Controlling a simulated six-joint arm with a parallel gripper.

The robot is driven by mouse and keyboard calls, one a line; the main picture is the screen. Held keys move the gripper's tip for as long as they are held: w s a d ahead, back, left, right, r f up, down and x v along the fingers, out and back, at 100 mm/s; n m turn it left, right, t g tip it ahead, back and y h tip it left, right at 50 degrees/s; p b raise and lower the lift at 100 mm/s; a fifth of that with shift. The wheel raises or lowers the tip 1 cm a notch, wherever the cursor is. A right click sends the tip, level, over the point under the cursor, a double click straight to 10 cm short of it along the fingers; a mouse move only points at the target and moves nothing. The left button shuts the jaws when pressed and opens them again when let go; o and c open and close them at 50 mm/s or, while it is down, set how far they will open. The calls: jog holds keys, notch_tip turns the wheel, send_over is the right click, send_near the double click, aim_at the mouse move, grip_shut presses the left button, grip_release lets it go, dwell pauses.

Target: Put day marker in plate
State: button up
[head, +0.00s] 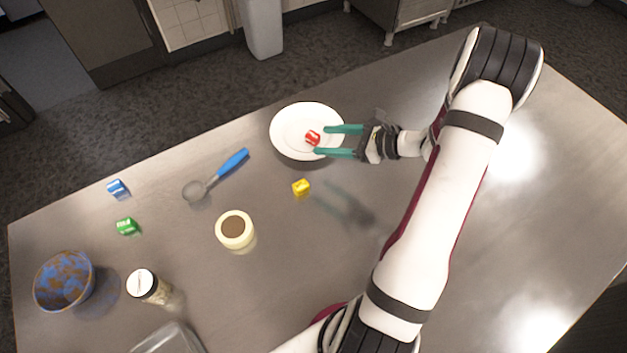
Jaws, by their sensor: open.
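A white plate (287,141) lies near the table's far edge. A small red block with white marks (312,138), possibly a day marker, shows within the plate's outline, right of its middle. My gripper (322,141) has two green fingers pointing left over the plate's right side. The fingers are apart, with the red block by the gap at their tips. I cannot tell whether they touch it. Similar small blocks lie on the table: yellow (301,187), green (127,226) and blue (117,188). I cannot read any label on them.
A blue-handled ladle (232,162) lies left of the plate. A cream round container with brown top (234,229), a white-lidded jar (143,284), a patterned bowl (64,281) and a clear tray (168,340) stand nearer. The metal table (540,220) is clear on the right.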

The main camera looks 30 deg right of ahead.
jog(key=s+a+r+n+g+y, duration=0.1)
jog(key=s+a+r+n+g, duration=0.3)
jog(key=a, duration=0.5)
jog(key=s+a+r+n+g+y, duration=0.1)
jog(key=a+r+n+g, duration=0.2)
jog(key=a+r+n, duration=0.4)
jog(key=s+a+n+g+h, duration=0.1)
jog(key=s+a+n+h, duration=0.1)
jog(key=s, duration=0.4)
jog(key=s+a+r+n+g+h, duration=0.1)
jog(key=s+a+n+h, duration=0.1)
jog(key=s+n, duration=0.3)
jog(key=s+a+n+g+h, duration=0.1)
jog(key=s+a+n+h, duration=0.1)
jog(key=s, duration=0.5)
jog(key=shift+s+r+n+g+h, duration=0.2)
jog(key=shift+n+g+h, duration=0.2)
jog(key=shift+n+h, duration=0.6)
